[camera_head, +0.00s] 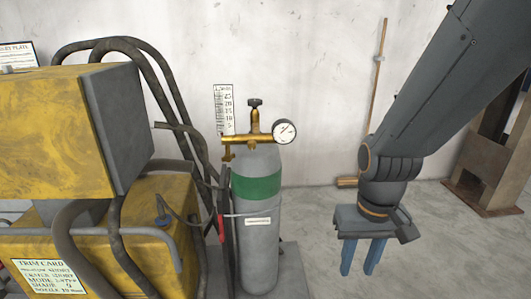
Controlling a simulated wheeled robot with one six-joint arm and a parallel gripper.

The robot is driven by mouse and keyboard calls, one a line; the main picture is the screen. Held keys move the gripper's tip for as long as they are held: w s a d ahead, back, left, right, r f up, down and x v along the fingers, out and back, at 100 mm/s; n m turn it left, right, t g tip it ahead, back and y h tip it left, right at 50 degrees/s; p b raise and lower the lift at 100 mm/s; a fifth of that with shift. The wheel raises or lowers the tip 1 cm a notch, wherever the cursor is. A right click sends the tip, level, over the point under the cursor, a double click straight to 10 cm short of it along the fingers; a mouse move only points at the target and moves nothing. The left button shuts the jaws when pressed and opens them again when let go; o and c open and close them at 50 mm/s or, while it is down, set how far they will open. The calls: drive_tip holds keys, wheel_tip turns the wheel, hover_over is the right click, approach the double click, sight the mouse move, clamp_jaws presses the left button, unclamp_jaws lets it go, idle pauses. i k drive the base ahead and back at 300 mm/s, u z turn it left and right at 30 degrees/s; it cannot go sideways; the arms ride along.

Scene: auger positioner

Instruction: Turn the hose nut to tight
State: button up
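A grey gas cylinder (260,255) with a green band stands upright near the middle. A brass regulator (250,139) sits on its top, with a black knob (255,103) above and a round white gauge (285,131) on the right. A small brass fitting (228,153) hangs at the regulator's left end. It may be the hose nut, but it is too small to tell, and so is how tight it is. My gripper (358,272) points down, right of the cylinder and lower than the regulator. Its two blue fingers are apart with nothing between them.
A yellow and grey machine (55,140) with thick dark hoses (165,75) fills the left side. A white scale card (223,108) is behind the regulator. A broom (378,80) leans on the wall. A brown metal stand (490,170) is at right. Floor between cylinder and gripper is clear.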

sight(229, 158)
drive_tip(key=z, duration=1.95)
drive_tip(key=k, duration=1.25)
drive_tip(key=u, duration=1.6)
drive_tip(key=i, duration=1)
drive_tip(key=z, duration=0.05)
